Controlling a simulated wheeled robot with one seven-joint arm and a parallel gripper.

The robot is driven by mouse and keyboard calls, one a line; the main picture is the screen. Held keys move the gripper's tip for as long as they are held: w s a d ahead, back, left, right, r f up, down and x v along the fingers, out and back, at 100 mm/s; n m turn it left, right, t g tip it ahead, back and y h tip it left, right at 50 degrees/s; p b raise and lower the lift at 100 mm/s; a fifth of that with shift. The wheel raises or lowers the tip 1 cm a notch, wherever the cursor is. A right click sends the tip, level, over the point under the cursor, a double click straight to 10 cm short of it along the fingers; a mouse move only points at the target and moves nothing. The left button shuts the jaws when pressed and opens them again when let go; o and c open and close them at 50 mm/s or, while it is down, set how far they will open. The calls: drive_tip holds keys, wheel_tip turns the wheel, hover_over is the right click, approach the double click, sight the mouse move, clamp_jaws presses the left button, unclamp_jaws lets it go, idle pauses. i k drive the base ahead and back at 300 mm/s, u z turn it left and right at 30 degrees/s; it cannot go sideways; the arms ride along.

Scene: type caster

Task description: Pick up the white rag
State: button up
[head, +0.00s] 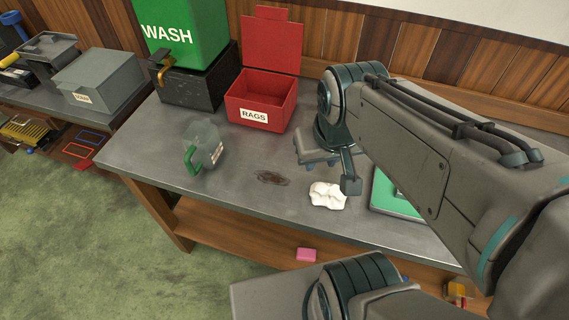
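The white rag (327,196) lies crumpled on the grey metal tabletop (235,219), near the front edge. My gripper (337,179) is just behind and above the rag, reaching down from the right. One finger shows at the rag's upper right side, overlapping it in the picture. The other finger is not clear, so I cannot tell the opening or whether the finger touches the rag. The rag looks as if it rests on the table.
A dark stain (272,178) is left of the rag. A clear jug with green handle (204,147), an open red RAGS bin (262,101) and a green WASH tank (187,35) stand further left. A green-topped item (388,196) lies right, partly behind my arm. A pink block (306,255) is on the lower shelf.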

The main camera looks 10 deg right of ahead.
sight(328, 194)
drive_tip(key=u, duration=0.95)
drive_tip(key=k, duration=0.85)
drive_tip(key=z, duration=0.75)
drive_tip(key=i, duration=0.5)
